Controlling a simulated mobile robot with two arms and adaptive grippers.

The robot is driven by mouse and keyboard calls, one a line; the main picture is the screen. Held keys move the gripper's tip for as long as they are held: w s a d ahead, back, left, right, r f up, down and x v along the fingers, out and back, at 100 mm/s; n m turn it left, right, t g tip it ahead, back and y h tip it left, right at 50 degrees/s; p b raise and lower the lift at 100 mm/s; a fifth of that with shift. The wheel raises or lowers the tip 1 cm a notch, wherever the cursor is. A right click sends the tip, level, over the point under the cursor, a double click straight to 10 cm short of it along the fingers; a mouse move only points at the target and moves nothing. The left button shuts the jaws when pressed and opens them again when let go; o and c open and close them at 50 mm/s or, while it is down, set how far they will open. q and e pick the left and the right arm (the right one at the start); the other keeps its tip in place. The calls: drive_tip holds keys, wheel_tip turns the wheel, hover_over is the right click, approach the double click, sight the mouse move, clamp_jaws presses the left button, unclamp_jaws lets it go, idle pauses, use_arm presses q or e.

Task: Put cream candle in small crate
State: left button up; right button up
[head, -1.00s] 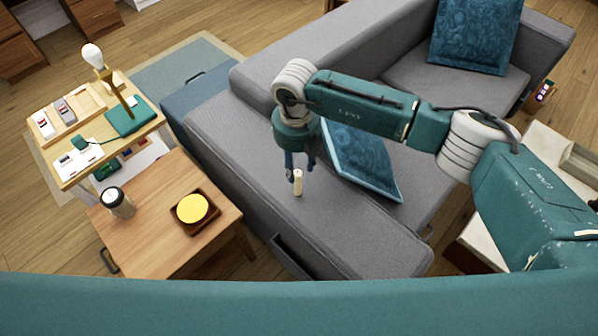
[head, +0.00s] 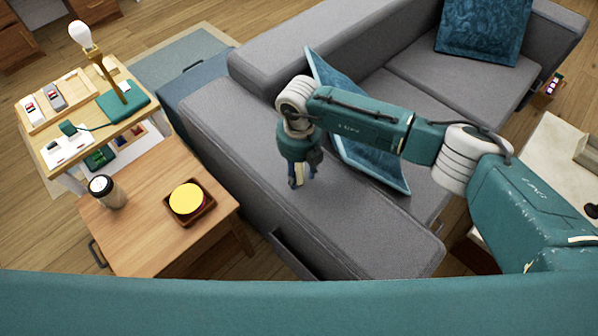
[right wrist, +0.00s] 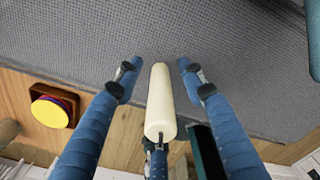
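The cream candle (right wrist: 160,95) stands on the grey sofa, wick end toward the camera in the right wrist view. In the head view only a sliver of it (head: 292,183) shows; my gripper hides the rest. My right gripper (right wrist: 158,66) is open around the candle, with visible gaps between it and the two side fingers. A third finger is partly hidden behind the candle's near end. A small brown wooden crate (head: 209,215) sits on the wooden side table, with stacked discs in it, a yellow one on top. My left gripper is out of view.
The side table (head: 150,245) also bears a lidded cup (head: 108,192). A blue cushion (head: 375,165) leans on the sofa (head: 350,230) close behind my right gripper. A shelf unit with a lamp (head: 80,34) stands at the left.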

clamp_jaws()
drive_tip(key=shift+r, duration=0.15)
